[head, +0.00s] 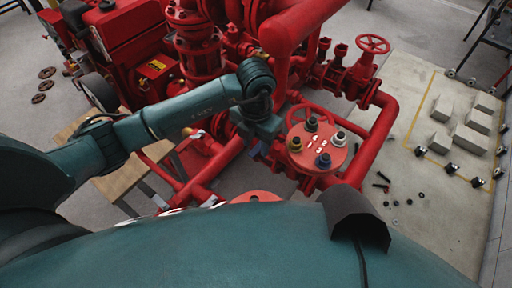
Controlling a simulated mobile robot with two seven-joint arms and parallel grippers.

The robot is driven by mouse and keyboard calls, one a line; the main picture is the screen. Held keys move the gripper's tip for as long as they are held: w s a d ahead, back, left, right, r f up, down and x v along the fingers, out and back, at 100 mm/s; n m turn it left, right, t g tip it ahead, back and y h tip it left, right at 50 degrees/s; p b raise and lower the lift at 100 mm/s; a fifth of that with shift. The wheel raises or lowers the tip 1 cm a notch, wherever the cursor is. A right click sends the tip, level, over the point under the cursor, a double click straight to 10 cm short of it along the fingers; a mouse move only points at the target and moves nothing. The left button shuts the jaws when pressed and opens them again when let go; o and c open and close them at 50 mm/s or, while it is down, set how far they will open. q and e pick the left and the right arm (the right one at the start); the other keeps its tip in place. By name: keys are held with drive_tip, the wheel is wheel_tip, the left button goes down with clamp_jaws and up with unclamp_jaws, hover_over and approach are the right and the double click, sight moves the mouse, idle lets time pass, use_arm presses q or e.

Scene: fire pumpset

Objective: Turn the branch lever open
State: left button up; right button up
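My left arm comes in from the left over the red pipework (290,30). My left gripper (258,150) points down beside a red round flange (317,160) with several coloured knobs on it. The arm's wrist hides most of the gripper, so I cannot tell whether its fingers are open or on anything. I cannot make out the branch lever; it may be behind the gripper or too small to tell. A red handwheel valve (373,44) stands upright at the upper right, apart from the gripper. My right gripper is not in view.
A wooden table (120,190) stands at the left below my arm. A red engine unit (130,40) is behind it. Pale blocks (470,138) and small dark parts (383,178) lie on the floor at the right. Red pipes crowd the space around the gripper.

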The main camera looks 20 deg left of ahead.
use_arm(q)
drive_tip(key=shift+f, duration=0.2)
clamp_jaws()
idle(0.4)
